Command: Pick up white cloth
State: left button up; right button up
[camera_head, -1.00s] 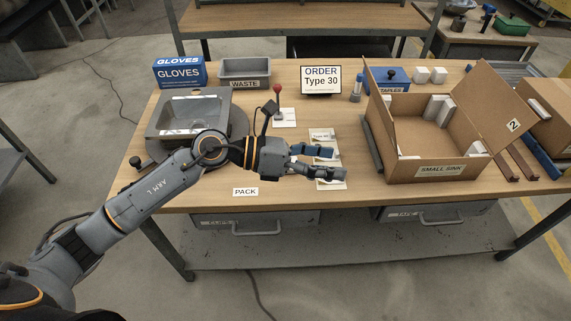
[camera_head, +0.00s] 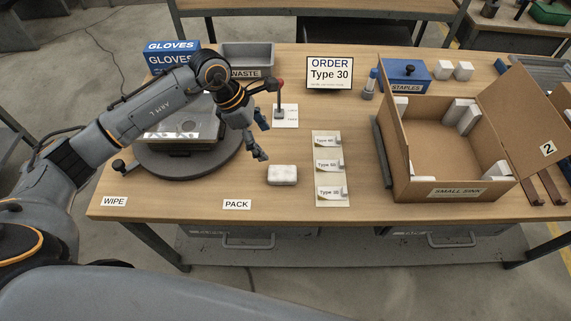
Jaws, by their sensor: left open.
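The white cloth (camera_head: 282,175) is a small folded pad lying flat on the wooden table, left of the label strip. My left gripper (camera_head: 263,142) is open and empty, a little up and left of the cloth, apart from it. Its fingers point down and to the right. The cloth is in full view. My right gripper is not in view.
A sink on a round turntable (camera_head: 165,172) stands left, partly hidden by my left arm. A red-topped stand (camera_head: 280,95) is just beyond the gripper. A label strip (camera_head: 330,200) lies right of the cloth, then an open cardboard box (camera_head: 440,160). The table's front is clear.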

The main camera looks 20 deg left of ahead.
pick_arm(q)
jog(key=p, duration=0.1)
send_near(282, 172)
jog(key=shift+w+d+f, duration=0.2)
jog(key=shift+d+f, duration=0.1)
jog(key=shift+f, duration=0.2)
jog(key=shift+w+d+f, duration=0.2)
jog(key=shift+d+f, duration=0.1)
jog(key=shift+f, duration=0.25)
jog(key=shift+w+d+f, duration=0.1)
jog(key=shift+f, duration=0.25)
jog(key=shift+p+x, duration=0.9)
jog(key=shift+x, duration=0.2)
jog(key=shift+s+d+f+p, duration=0.15)
jog(key=shift+f, duration=0.45)
jog(key=shift+s+d+f+p, duration=0.1)
jog(key=shift+d+f+p, duration=0.1)
jog(key=shift+f, duration=0.4)
jog(key=shift+d+f, duration=0.1)
jog(key=shift+f, duration=0.2)
jog(key=shift+w+f, duration=0.1)
jog(key=shift+c, duration=0.2)
jog(key=c, duration=1.1)
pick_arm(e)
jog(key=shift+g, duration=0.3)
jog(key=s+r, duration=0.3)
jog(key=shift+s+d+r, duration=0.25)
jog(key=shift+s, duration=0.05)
